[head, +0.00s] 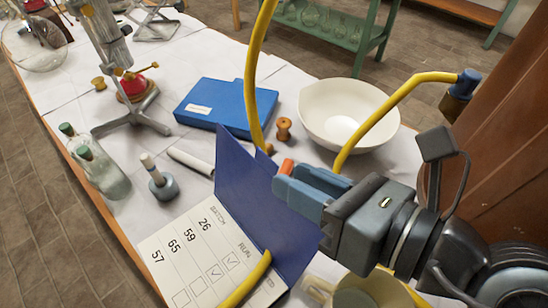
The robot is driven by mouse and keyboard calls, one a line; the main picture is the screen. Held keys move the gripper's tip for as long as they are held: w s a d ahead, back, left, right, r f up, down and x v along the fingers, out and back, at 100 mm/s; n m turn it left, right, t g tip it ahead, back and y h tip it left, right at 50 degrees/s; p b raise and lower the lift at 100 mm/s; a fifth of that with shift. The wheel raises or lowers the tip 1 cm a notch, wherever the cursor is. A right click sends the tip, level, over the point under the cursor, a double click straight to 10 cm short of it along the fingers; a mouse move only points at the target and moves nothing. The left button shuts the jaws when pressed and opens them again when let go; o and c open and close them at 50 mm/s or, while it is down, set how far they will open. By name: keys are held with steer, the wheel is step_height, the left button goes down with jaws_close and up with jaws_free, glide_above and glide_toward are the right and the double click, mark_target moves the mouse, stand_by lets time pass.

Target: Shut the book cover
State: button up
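The book lies open on the white-covered table. Its white page (190,259) shows the numbers 57, 65, 59 and 26, with tick boxes below them. Its dark blue cover (262,208) stands raised and tilted along the page's right side. My gripper (291,184), with blue fingers, is at the cover's upper right and overlaps it in the picture. I cannot tell whether the fingers touch the cover, or whether they are parted or closed. The fingers and a yellow tube (245,283) hide parts of the book.
A blue box (226,104), a white bowl (342,112) and a wooden spool (283,129) lie beyond the book. A stoppered bottle (103,171) and a small weighted stand (161,184) are to the left. Yellow tubes (392,102) arch near my gripper.

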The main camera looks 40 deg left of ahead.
mark_target(267, 156)
steer(key=shift+n+h, duration=0.3)
steer(key=shift+h, duration=0.3)
steer(key=shift+w+x, duration=0.3)
steer(key=shift+x, duration=1.1)
steer(key=shift+w+x, duration=0.3)
steer(key=shift+x, duration=1.05)
steer(key=shift+w+x, duration=0.3)
steer(key=shift+x, duration=1.1)
jaws_close()
